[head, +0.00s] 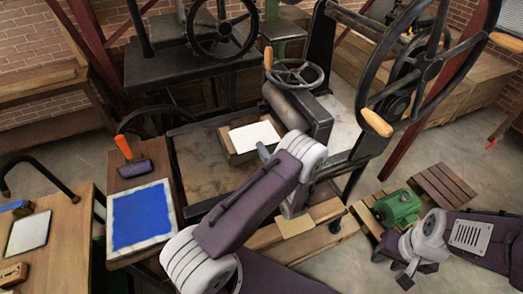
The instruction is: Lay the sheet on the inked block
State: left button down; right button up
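A white sheet (255,136) lies over a wooden block (232,155) on the press bed, in the head view. The sheet covers most of the block's top, so any ink under it is hidden. My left gripper (263,152) is at the sheet's near edge. Only a small grey part of it shows past my arm; its fingers are mostly hidden, and I cannot tell if it grips the sheet. My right gripper (392,270) hangs at the lower right, away from the sheet, with its dark fingers apart and nothing between them.
The press bed (205,170) is bare left of the block. A blue ink slab (140,215) and an orange-handled roller (128,158) lie on the left stand. The large press wheel (425,70) rises at right. A green machine (398,207) sits on a pallet near my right arm.

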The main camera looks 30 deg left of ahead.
pick_arm(q)
jog(key=shift+s+f, duration=0.2)
jog(key=shift+f, duration=0.6)
jog(key=c, duration=2.1)
grip_release()
jog(key=shift+c, duration=0.2)
jog(key=o, duration=0.5)
jog(key=c, duration=0.3)
jog(key=shift+c, duration=0.2)
jog(key=shift+s+f+b, duration=0.1)
jog(key=shift+f+b, duration=0.15)
jog(key=shift+b, duration=0.55)
jog(key=shift+w, duration=0.2)
jog(key=shift+r, duration=0.15)
jog(key=shift+w+r, duration=0.1)
jog(key=shift+r, duration=0.05)
